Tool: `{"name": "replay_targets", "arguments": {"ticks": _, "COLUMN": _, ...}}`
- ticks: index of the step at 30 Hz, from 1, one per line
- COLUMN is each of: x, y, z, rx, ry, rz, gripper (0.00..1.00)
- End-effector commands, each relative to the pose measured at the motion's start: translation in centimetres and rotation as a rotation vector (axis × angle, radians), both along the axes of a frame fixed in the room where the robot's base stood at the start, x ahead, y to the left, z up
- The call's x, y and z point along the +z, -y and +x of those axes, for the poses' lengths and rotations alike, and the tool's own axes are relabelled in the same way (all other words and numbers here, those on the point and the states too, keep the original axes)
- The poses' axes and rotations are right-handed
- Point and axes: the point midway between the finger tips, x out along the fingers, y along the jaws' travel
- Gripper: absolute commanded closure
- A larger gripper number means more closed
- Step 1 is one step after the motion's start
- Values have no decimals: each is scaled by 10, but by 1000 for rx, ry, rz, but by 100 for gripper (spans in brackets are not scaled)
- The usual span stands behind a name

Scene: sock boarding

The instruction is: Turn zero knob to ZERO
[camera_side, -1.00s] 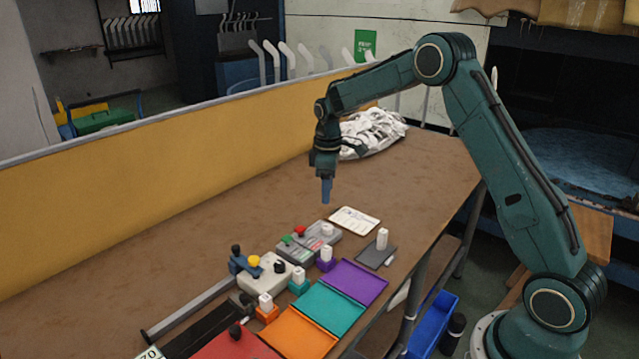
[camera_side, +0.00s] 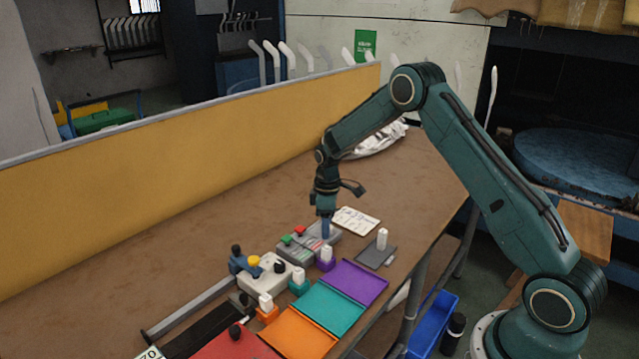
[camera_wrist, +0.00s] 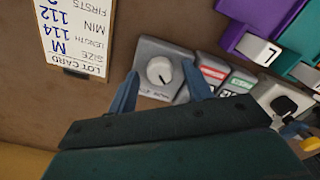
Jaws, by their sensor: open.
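The zero knob (camera_wrist: 159,70) is a round pale knob on the sloped end of a grey control box (camera_wrist: 147,49). In the wrist view it lies between the two blue fingers of my open gripper (camera_wrist: 158,73), one on either side, with no clear contact. A faint pointer mark shows on its face; the lettering near it is too blurred to read. In the side view my gripper (camera_side: 325,229) points straight down over the right end of the control box (camera_side: 296,246), and the knob is hidden behind the fingers.
The control box carries a red button (camera_side: 300,231) and a green button (camera_side: 287,240). A lot card (camera_wrist: 75,32) lies beside it. A cream box with a black knob (camera_side: 279,267) and a purple tray (camera_side: 357,282) are close by.

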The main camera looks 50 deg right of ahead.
Motion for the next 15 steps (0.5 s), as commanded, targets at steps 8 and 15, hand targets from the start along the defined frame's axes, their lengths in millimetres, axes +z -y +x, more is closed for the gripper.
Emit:
{"name": "replay_targets", "arguments": {"ticks": 8, "x": 0, "y": 0, "z": 0, "rx": 0, "ry": 0, "rz": 0, "gripper": 62}}
{"name": "replay_targets", "arguments": {"ticks": 15, "x": 0, "y": 0, "z": 0, "rx": 0, "ry": 0, "rz": 0, "gripper": 95}}
